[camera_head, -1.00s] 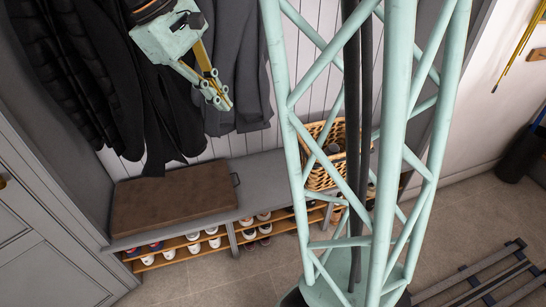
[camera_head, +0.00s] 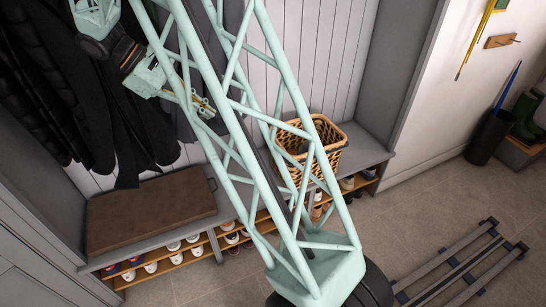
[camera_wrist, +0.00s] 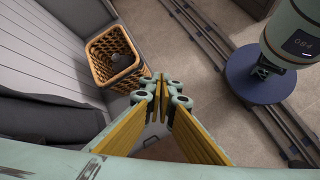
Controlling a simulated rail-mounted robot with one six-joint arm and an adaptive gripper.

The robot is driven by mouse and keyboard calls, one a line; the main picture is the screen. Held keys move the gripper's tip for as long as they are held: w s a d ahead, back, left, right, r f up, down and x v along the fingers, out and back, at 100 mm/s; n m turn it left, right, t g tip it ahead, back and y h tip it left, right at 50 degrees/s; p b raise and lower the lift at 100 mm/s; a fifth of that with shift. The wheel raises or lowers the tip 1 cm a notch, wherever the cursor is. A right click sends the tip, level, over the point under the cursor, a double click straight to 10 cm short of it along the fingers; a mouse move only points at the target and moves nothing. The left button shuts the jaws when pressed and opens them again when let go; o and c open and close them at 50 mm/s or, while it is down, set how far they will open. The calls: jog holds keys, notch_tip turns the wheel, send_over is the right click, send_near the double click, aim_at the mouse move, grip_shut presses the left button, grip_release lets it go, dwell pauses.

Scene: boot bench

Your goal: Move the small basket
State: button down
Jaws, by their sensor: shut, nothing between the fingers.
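The small basket (camera_head: 328,158) is woven, tan and open-topped. It stands upright on the right part of the grey bench, partly behind my lattice column in the head view. A dark item lies inside it. In the wrist view the basket (camera_wrist: 103,73) is at the upper left, beyond and to the left of my fingertips. My gripper (camera_head: 206,106) is up in front of the hanging coats, left of the basket and apart from it, partly hidden by my column. In the wrist view my gripper (camera_wrist: 162,82) is shut and empty, its yellow-sided fingers together.
A brown cushion (camera_head: 150,207) lies on the bench's left part. Shoes fill the shelves below, and dark coats (camera_head: 65,100) hang above the left side. Rails (camera_head: 455,262) run along the floor. A dark bin (camera_head: 489,136) stands at the right wall.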

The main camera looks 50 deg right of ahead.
jog(key=w+d+f+n+g+h, duration=0.1)
jog(key=d+f, duration=0.6)
jog(key=f, duration=0.8)
jog(key=w+d+f+n+g+h+p, duration=0.1)
jog(key=w+d+f+n+h, duration=0.2)
jog(key=d+f, duration=0.5)
jog(key=w+d+f+n+g+h, duration=0.1)
jog(key=d+f+n+h, duration=0.3)
jog(key=f, duration=1.7)
jog(key=shift+w+d+f+g+h, duration=0.35)
jog(key=shift+w+d+h, duration=0.45)
jog(key=shift+d, duration=0.9)
jog(key=shift+s+d, duration=0.1)
jog(key=x, duration=1.4)
jog(key=shift+b, duration=0.45)
